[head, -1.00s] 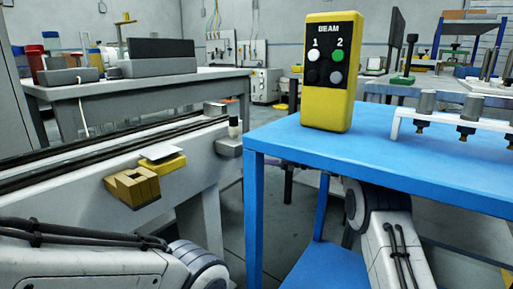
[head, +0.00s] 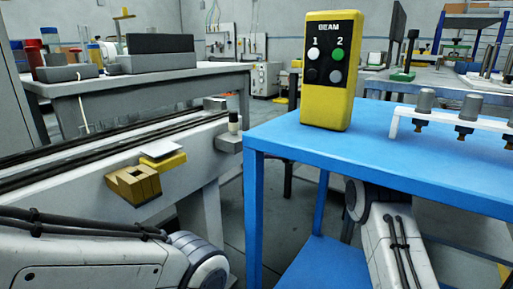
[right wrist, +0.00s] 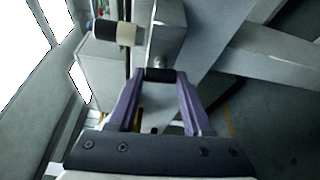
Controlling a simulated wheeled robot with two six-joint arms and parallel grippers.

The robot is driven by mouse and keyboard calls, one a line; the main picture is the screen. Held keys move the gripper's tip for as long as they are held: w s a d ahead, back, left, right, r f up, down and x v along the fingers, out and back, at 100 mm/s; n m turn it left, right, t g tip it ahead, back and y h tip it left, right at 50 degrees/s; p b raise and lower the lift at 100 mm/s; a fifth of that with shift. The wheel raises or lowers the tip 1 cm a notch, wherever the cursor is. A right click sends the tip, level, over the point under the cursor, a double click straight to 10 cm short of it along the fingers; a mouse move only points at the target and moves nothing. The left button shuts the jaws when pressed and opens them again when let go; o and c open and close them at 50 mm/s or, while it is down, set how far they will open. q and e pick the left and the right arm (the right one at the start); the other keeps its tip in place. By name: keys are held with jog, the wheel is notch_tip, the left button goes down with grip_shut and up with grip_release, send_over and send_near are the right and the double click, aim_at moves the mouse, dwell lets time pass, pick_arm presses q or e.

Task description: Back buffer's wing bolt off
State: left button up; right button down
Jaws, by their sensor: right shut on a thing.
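In the right wrist view my right gripper (right wrist: 160,77) has its purple fingers closed on a short dark piece, which I take to be the wing bolt (right wrist: 160,73). It lies crosswise between the fingertips, just below a grey metal block (right wrist: 170,25). Whether it still joins the block cannot be told. A black-and-white cylinder (right wrist: 116,33) sits left of the block. In the head view a like cylinder (head: 233,121) stands on a grey block (head: 229,143) at the rail's far end. My left gripper is out of view; only arm links show in the head view.
A grey bench (head: 150,83) stands behind. A floor gap lies between machine and table.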

jog(key=shift+c, duration=1.6)
grip_release()
jog(key=s+d+f+m+t+b, duration=0.25)
jog(key=d+m+t+b, duration=0.35)
jog(key=m, duration=0.6)
jog(key=s+d+f+m+t+b, duration=0.2)
jog(key=s+m+t+b, duration=0.15)
jog(key=m+b, duration=0.65)
jog(key=w+d+f+m+t+h+p, duration=0.25)
jog(key=d+f+m+h, duration=0.25)
jog(key=f+m+h, duration=0.4)
jog(key=s+d+f+m+g+h, duration=0.2)
jog(key=s+d+f+g+h, duration=0.2)
jog(key=s+f+h, duration=0.3)
notch_tip(320, 180, down, 3)
jog(key=shift+s+d+r+m, duration=0.15)
jog(key=shift+s+d+m, duration=0.25)
jog(key=shift+s, duration=0.3)
